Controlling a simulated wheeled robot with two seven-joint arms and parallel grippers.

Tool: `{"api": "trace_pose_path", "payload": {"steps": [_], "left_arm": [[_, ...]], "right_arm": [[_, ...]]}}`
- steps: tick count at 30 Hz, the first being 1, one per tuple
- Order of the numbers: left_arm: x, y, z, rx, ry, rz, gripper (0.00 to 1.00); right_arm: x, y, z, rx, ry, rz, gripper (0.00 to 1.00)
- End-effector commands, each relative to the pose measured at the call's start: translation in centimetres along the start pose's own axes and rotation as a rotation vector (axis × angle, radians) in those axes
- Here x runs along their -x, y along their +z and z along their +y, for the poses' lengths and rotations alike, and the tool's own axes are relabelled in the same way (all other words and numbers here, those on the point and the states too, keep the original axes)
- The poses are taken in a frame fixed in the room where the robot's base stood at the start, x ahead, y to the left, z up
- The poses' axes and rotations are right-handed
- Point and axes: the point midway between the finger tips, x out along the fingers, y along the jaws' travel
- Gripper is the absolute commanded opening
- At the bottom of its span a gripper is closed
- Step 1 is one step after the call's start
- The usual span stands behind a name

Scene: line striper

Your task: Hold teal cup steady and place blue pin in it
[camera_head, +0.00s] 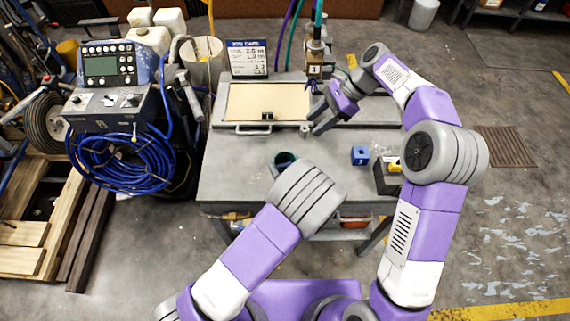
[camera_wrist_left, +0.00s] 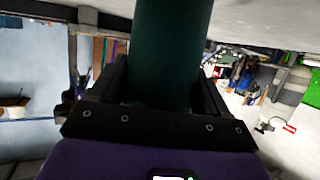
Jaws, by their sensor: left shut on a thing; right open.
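The teal cup (camera_head: 286,158) stands near the front of the grey workbench, its lower part hidden by my left wrist. Its dark teal side (camera_wrist_left: 172,45) fills the upper middle of the left wrist view. My left gripper (camera_wrist_left: 162,82) is shut on the cup, a finger on each side; in the head view the fingers are mostly hidden. A small blue block-like piece (camera_head: 360,155) lies on the bench right of the cup; I cannot tell whether it is the blue pin. My right gripper (camera_head: 320,119) is open and empty above the bench, behind and right of the cup.
A shallow tan tray (camera_head: 262,100) with a handle lies at the back of the bench, before a sign board (camera_head: 247,58). A dark box (camera_head: 386,178) with yellow on it stands at the right edge. The bench's left front is clear. Coiled blue hose (camera_head: 122,162) hangs left.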

Motion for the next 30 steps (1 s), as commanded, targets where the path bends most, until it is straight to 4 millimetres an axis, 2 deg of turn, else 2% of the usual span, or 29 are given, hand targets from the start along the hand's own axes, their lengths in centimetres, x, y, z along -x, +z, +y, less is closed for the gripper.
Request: {"api": "trace_pose_path", "payload": {"steps": [1, 2, 6, 13, 17, 30], "left_arm": [[0.0, 0.0, 0.0, 0.000, 0.000, 0.000, 0.45], [0.0, 0.0, 0.0, 0.000, 0.000, 0.000, 0.81], [0.0, 0.0, 0.0, 0.000, 0.000, 0.000, 1.00], [0.1, 0.0, 0.0, 0.000, 0.000, 0.000, 1.00], [1.2, 0.0, 0.1, 0.000, 0.002, -0.001, 1.00], [9.9, 0.0, 0.1, 0.000, 0.004, 0.001, 1.00]], "right_arm": [[0.0, 0.0, 0.0, 0.000, 0.000, 0.000, 0.46], [0.0, 0.0, 0.0, 0.000, 0.000, 0.000, 0.46], [0.0, 0.0, 0.0, 0.000, 0.000, 0.000, 0.46], [0.0, 0.0, 0.0, 0.000, 0.000, 0.000, 0.46], [-0.1, 0.0, 0.0, 0.000, 0.000, 0.000, 0.46], [-0.1, 0.0, 0.0, 0.000, 0.000, 0.000, 0.46]]}}
